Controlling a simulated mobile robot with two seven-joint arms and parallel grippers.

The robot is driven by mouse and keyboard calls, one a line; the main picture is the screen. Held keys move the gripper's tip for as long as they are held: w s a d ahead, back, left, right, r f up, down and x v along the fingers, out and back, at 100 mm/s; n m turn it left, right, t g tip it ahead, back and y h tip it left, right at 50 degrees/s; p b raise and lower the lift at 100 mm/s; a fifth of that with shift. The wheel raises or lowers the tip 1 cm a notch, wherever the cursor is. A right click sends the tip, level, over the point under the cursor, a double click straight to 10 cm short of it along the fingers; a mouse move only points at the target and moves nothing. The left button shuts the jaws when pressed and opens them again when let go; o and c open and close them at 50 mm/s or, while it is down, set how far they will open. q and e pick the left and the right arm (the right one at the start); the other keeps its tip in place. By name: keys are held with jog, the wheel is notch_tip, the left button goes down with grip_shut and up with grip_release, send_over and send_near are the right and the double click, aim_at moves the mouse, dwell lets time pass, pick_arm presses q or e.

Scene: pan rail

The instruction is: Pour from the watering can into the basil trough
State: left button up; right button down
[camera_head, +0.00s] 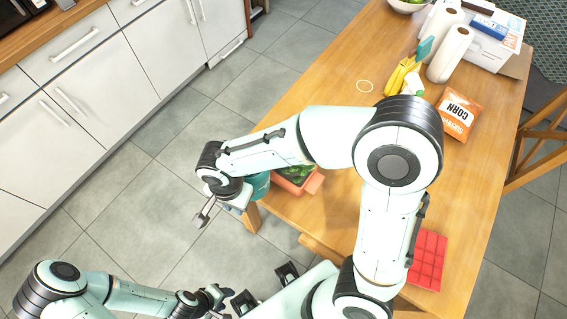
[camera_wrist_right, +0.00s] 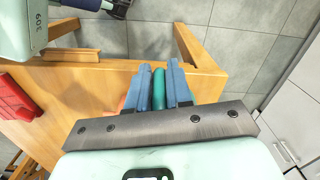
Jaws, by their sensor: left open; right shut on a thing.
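The basil trough (camera_head: 297,180) is an orange-red box with green leaves, standing near the table's left edge and partly hidden by my right arm. The watering can (camera_head: 261,186) is teal and shows only as a small patch just left of the trough, beside my right wrist. In the right wrist view my right gripper (camera_wrist_right: 162,82) is shut on a teal part of the watering can (camera_wrist_right: 158,90), between its blue fingers. Its spout and tilt cannot be made out. My left gripper (camera_head: 220,296) is open and empty, low at the left, over the floor and away from the table.
On the wooden table (camera_head: 325,215) are a red tray (camera_head: 429,260), a corn bag (camera_head: 457,114), bananas (camera_head: 401,76), paper rolls (camera_head: 450,54) and a white box (camera_head: 493,42). White cabinets (camera_head: 90,110) line the left. The floor between is clear.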

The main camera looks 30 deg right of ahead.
jog(key=shift+d+f+t+h+b, duration=0.1)
jog(key=shift+f+t+h+b, duration=0.2)
jog(key=shift+f+b, duration=0.35)
pick_arm(q)
jog(key=shift+s+f, duration=0.5)
jog(key=shift+f, duration=0.4)
jog(key=shift+w, duration=0.1)
pick_arm(e)
jog(key=shift+w, duration=0.15)
jog(key=shift+r+p, duration=0.9)
jog(key=shift+r, duration=0.6)
pick_arm(q)
jog(key=shift+w+r, duration=0.4)
jog(key=shift+r, duration=0.45)
